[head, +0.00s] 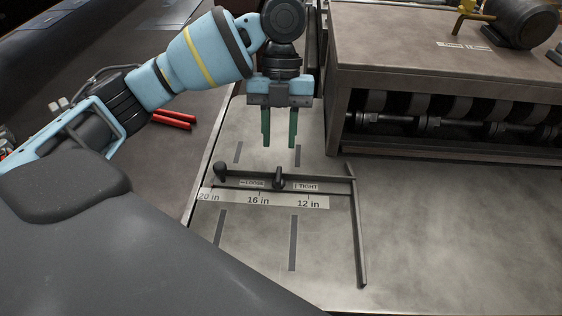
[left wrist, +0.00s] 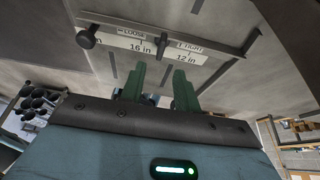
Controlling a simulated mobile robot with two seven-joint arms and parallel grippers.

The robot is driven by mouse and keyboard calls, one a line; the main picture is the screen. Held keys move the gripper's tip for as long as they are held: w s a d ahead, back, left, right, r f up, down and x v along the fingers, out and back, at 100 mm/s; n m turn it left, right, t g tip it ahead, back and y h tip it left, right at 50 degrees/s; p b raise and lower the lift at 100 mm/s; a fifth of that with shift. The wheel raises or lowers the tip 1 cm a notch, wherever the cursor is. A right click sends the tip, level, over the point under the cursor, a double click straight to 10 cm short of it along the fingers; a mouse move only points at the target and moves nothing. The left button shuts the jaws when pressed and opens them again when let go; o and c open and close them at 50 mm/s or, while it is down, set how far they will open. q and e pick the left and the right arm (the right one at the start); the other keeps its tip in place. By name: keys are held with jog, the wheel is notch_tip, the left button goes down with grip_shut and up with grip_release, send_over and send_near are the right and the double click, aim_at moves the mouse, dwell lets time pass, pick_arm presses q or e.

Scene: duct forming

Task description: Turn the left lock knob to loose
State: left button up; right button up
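A dark lock knob (head: 279,180) sits on the metal bar of the stop gauge (head: 320,186), between a LOOSE label (head: 252,183) and a TIGHT label (head: 306,187). It looks like a small upright handle; its exact turn angle is hard to read. A round ball handle (head: 219,172) is at the bar's left end, also seen in the left wrist view (left wrist: 86,39). My left gripper (head: 279,142) points down, just beyond and above the lock knob. Its green fingers are apart with nothing seen between them, and apart from the knob. My right gripper is not in view.
A scale strip (head: 230,197) marked 20, 16 and 12 in runs along the bar. A long metal arm (head: 358,235) extends from the bar's right end. A machine housing with rollers (head: 430,60) stands at the right. Red-handled tools (head: 172,119) lie left.

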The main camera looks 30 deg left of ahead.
aim_at(278, 173)
pick_arm(q)
jog(key=b+x, duration=0.1)
jog(key=x, duration=0.6)
jog(key=shift+f, duration=0.2)
jog(key=shift+c, duration=0.3)
grip_shut()
